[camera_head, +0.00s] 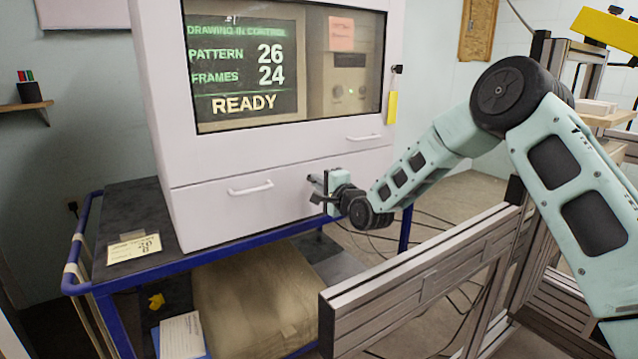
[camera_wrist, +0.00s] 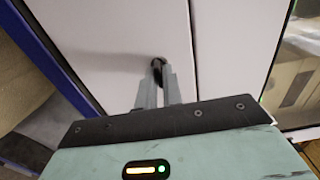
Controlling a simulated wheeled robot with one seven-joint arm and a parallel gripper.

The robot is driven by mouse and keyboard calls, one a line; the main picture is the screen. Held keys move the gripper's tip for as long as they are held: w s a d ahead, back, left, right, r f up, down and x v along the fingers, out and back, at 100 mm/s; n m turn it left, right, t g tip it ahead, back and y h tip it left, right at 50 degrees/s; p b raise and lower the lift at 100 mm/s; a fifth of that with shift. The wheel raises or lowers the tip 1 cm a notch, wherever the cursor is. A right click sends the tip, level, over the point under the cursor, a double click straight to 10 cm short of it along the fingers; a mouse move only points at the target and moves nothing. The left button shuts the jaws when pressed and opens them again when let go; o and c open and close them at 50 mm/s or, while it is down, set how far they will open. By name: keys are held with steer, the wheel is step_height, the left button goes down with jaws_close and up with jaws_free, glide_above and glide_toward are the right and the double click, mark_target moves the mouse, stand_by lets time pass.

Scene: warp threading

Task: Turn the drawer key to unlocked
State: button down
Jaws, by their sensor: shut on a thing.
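The white cabinet has a lower drawer (camera_head: 225,210) with a white bar handle (camera_head: 250,188). My gripper (camera_head: 315,180) is at the right end of this drawer front, close against it. In the wrist view, my gripper's two fingers (camera_wrist: 158,88) are closed together on a small dark key (camera_wrist: 157,64) at the drawer's lock. The fingers and their shadow hide most of the key, so its turn angle cannot be told. The drawer looks shut, flush with the cabinet front, and its front also fills the middle of the wrist view (camera_wrist: 100,40).
The cabinet stands on a dark-topped cart with a blue frame (camera_head: 190,255). A yellow tag (camera_head: 392,107) hangs at the cabinet's upper right. A metal profile frame (camera_head: 430,275) stands in front of the cart, below my arm. A paper note (camera_head: 134,248) lies on the cart top.

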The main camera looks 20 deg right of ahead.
steer(key=c, duration=1.6)
jaws_free()
steer(key=v, duration=1.7)
steer(key=shift+s, duration=0.2)
steer(key=shift+p, duration=0.3)
